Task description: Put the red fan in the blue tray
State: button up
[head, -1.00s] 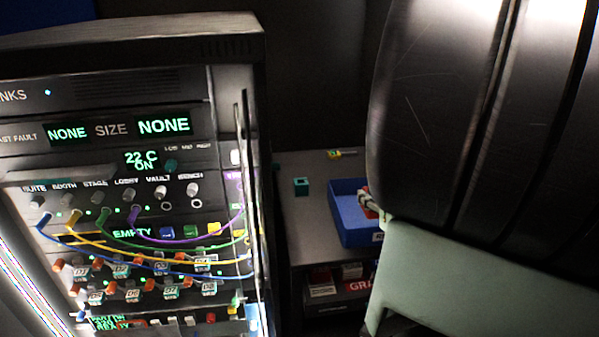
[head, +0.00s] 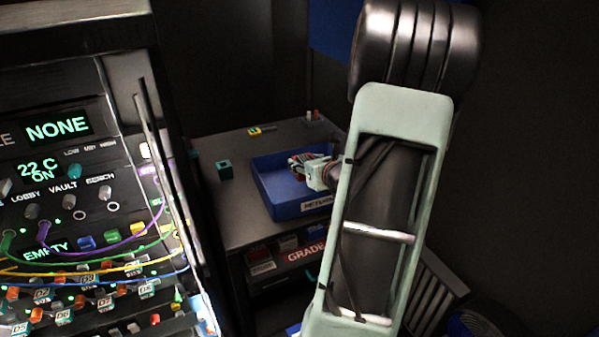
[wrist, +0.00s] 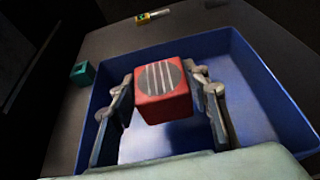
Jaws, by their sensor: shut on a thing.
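The red fan is a red block with a grey round grille on its face; it shows in the wrist view (wrist: 163,92). My gripper (wrist: 165,88) is shut on it, with one finger on each side. The blue tray (wrist: 262,75) lies below and around the fan in that view. Whether the fan touches the tray floor I cannot tell. In the head view the blue tray (head: 268,190) sits on a dark table, and my gripper (head: 300,165) is over its inside. The fan is mostly hidden there by my gripper and arm.
A teal open cube (head: 224,169) stands on the table (head: 235,222) left of the tray. A small yellow and green item (head: 255,131) lies behind it. A tall panel rack (head: 80,150) with patch cables stands at the left. Bins with red labels (head: 303,252) sit below the table top.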

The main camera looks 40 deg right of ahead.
jog(key=shift+w+d+f, duration=0.4)
jog(key=shift+f, duration=0.3)
jog(key=shift+w+d+f, duration=0.35)
jog(key=shift+d+f, duration=0.05)
jog(key=shift+f, duration=1.7)
jog(key=shift+f, duration=0.1)
jog(key=o, duration=1.3)
jog(key=shift+r, duration=0.2)
jog(key=shift+s, duration=0.3)
jog(key=v, duration=1.1)
jog(key=shift+s+a+r+b, duration=0.1)
jog(key=shift+s+a+b, duration=0.1)
jog(key=shift+b, duration=0.2)
